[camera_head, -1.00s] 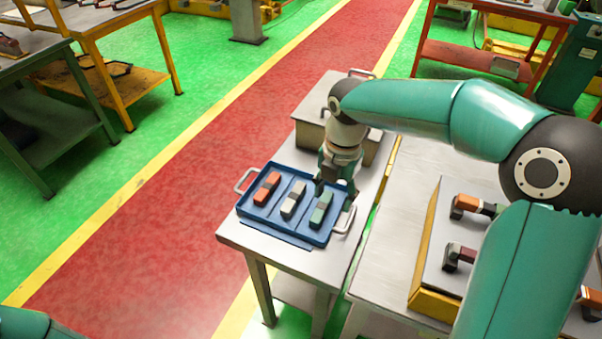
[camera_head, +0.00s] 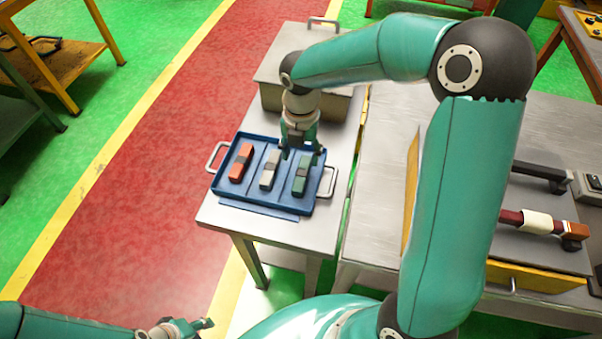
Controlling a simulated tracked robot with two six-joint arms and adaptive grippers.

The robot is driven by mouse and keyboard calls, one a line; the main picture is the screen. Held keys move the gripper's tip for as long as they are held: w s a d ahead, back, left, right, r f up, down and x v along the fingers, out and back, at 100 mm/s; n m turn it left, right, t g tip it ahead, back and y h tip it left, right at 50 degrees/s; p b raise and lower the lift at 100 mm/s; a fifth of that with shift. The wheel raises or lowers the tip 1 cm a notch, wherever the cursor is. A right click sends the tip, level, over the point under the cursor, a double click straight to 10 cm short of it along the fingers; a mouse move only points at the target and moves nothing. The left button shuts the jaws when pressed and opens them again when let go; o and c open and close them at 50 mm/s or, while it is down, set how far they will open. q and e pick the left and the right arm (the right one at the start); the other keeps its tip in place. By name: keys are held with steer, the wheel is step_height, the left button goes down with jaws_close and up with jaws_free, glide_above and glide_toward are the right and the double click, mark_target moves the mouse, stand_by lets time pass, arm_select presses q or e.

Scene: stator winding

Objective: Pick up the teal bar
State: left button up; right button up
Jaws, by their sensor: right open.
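The teal bar (camera_head: 302,176) lies in the right compartment of the blue tray (camera_head: 264,208), with a dark band across its middle. A white-grey bar (camera_head: 270,170) lies in the middle compartment and an orange-red bar (camera_head: 240,163) in the left one. My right gripper (camera_head: 301,155) points down over the tray's back right part, near the teal bar's far end. It is open, with nothing seen between its fingers; its exact height above the bar is unclear. My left gripper (camera_head: 198,326) shows small at the bottom edge, away from the tray; its jaw state is unclear.
The tray has a pale handle (camera_head: 328,182) at each side and sits on a small metal table (camera_head: 330,222). A lidded box (camera_head: 338,103) stands behind it. A larger workbench (camera_head: 385,160) with dark-handled parts is to the right.

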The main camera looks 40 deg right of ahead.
mark_target(302, 172)
steer(key=f, duration=0.2)
steer(key=s+f, duration=0.1)
steer(key=f, duration=0.2)
steer(key=shift+a+p, duration=0.15)
steer(key=shift+p, duration=0.25)
steer(key=shift+f, duration=0.5)
jaws_close()
